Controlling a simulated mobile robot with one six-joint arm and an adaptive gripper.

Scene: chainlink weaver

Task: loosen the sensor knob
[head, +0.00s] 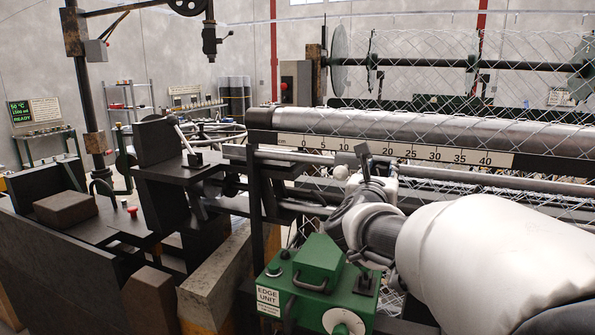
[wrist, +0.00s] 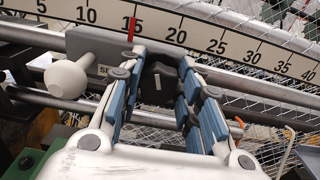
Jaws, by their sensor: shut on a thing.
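The sensor knob (wrist: 157,84) is a dark knob with a pale mark, seen between my finger pads in the wrist view. It sits on a grey sensor block (wrist: 88,47) on the rail, its label mostly hidden by a finger. My gripper (wrist: 162,60) has one blue-padded finger on each side of the knob and is shut on it. In the head view my gripper (head: 364,168) is at the rail below the scale, and the knob is hidden there. A red pointer (wrist: 131,29) stands at about 15 on the scale.
A white ball handle (wrist: 66,78) projects just left of my gripper. The ruler scale (head: 430,153) and roller lie behind it, with wire mesh around. The green edge unit (head: 318,275) stands below. A dark machine bench (head: 100,235) is at left.

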